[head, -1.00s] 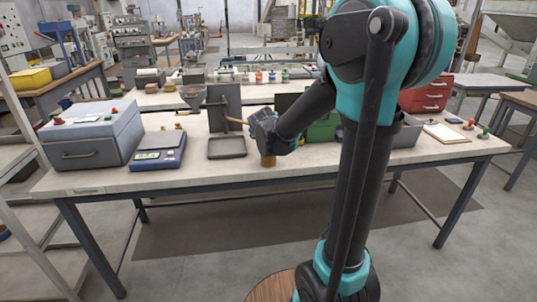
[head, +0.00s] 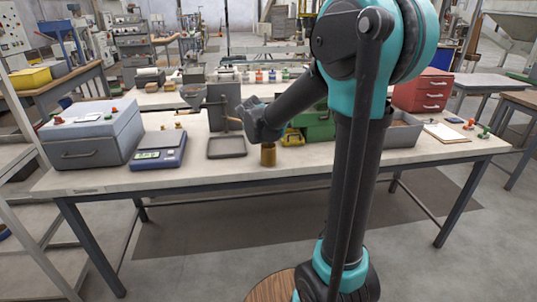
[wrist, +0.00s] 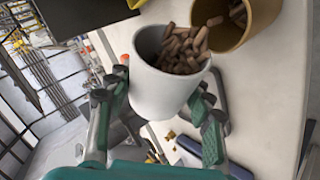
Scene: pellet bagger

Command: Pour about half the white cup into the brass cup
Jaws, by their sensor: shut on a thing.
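The white cup (wrist: 158,94) is between the two fingers of my gripper (wrist: 163,86), which is shut on it. The cup looks tilted in the wrist view, and brown pellets lie inside it up near the rim. The brass cup (wrist: 262,22) is close beside its mouth at the upper right, with some brown pellets inside. In the head view the brass cup (head: 268,156) stands upright near the table's front edge. My gripper (head: 254,118) is above and slightly left of it there; I cannot make out the white cup in that view.
A grey tray (head: 227,154) with an upright plate behind it is left of the brass cup. A blue scale (head: 158,151) and a grey box (head: 90,138) stand further left. A green box (head: 320,124) is behind to the right. The front table strip is fairly clear.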

